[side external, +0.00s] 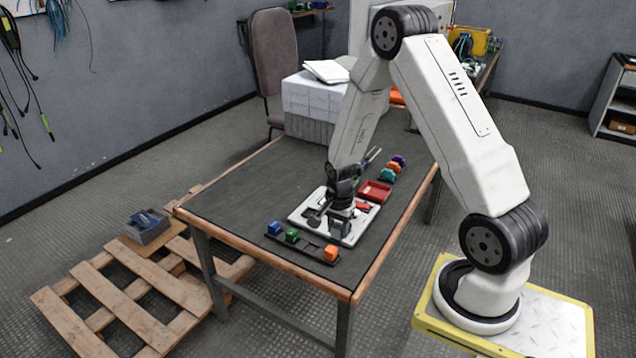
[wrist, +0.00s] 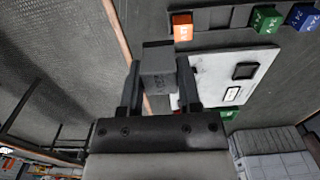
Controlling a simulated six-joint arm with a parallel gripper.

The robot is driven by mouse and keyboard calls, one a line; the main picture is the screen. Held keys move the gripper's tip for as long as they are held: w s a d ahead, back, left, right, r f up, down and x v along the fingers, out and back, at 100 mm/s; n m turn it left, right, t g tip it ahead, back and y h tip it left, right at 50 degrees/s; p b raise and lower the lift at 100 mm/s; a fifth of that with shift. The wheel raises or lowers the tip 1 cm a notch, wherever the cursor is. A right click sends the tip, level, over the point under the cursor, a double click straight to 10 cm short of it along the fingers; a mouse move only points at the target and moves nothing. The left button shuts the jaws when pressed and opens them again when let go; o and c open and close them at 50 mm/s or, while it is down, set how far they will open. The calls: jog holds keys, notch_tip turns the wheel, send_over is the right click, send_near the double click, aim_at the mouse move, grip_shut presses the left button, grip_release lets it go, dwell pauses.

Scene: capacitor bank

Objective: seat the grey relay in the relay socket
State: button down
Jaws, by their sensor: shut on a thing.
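My gripper (wrist: 158,82) is shut on the grey relay (wrist: 158,66), a dark grey block with faint lettering on its face, held between the two fingers in the wrist view. A white plate (wrist: 212,66) lies beyond the fingers to the right. It carries a black square fitting (wrist: 245,71) and a smaller black-rimmed one (wrist: 232,93); I cannot tell which is the relay socket. In the side external view my gripper (side external: 340,222) is low over the white plate (side external: 297,216), and the relay is hard to make out there. The relay's underside is hidden.
A dark rail (side external: 312,247) along the table's near side holds blue (side external: 274,228), green (side external: 292,236) and orange (side external: 331,253) blocks, with a gap before the orange one. A red tray (side external: 375,191) and several coloured blocks (side external: 387,175) stand behind the plate. The table's left part is clear.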

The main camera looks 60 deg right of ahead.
jog(key=w+d+f, duration=0.3)
jog(key=w+d, duration=1.2)
jog(key=w, duration=0.2)
jog(key=shift+w, duration=0.4)
jog(key=shift+f, duration=0.15)
jog(key=shift+f, duration=2.45)
jog(key=shift+f, duration=1.15)
dwell(0.9)
jog(key=shift+c, duration=1.1)
grip_release()
